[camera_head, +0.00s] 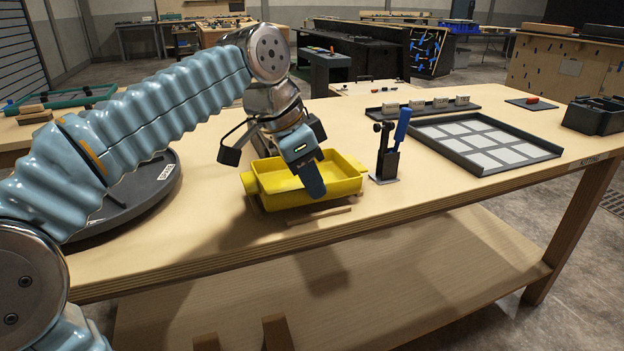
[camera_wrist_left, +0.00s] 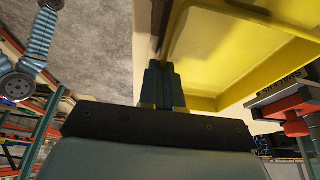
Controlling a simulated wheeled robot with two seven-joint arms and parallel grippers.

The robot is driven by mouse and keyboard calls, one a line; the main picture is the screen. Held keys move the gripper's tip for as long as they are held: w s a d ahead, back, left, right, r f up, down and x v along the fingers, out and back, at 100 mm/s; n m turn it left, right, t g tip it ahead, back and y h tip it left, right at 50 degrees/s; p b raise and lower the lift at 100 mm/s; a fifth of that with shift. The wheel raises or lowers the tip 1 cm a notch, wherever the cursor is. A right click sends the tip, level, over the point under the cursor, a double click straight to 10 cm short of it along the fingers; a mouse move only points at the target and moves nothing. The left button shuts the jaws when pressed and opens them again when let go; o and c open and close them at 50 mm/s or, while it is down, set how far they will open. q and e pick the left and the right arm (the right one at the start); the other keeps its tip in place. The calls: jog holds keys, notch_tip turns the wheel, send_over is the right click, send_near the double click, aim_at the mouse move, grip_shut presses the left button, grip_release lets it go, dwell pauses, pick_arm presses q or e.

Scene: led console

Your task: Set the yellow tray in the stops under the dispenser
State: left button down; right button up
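The yellow tray (camera_head: 348,187) is a shallow open box with side lugs, at the front middle of the bench. My left gripper (camera_head: 315,188) points down at its near wall, with one finger in front of that wall. In the left wrist view the fingers (camera_wrist_left: 161,84) are close together at the edge of the yellow tray (camera_wrist_left: 235,50) and look closed on its wall. Whether the tray touches the bench is hard to tell. A thin wooden strip (camera_head: 319,215) lies just in front of the tray. I cannot clearly pick out a dispenser. My right gripper is not in view.
A dark round platter (camera_head: 118,213) is to the left, partly behind my arm. A black stand with a blue-handled tool (camera_head: 402,126) is close to the tray's right. A grid panel (camera_head: 485,143), a rack (camera_head: 424,107) and a black bin (camera_head: 594,116) are farther right.

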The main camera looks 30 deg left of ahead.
pick_arm(q)
jog(key=shift+f+b, duration=0.75)
jog(key=shift+f, duration=0.25)
dwell(0.7)
jog(key=c, duration=1.3)
grip_release()
jog(key=shift+o, duration=0.2)
jog(key=p+v, duration=0.3)
jog(key=v, duration=1)
jog(key=shift+a+r, duration=0.15)
jog(key=shift+r, duration=0.15)
jog(key=shift+s, duration=0.15)
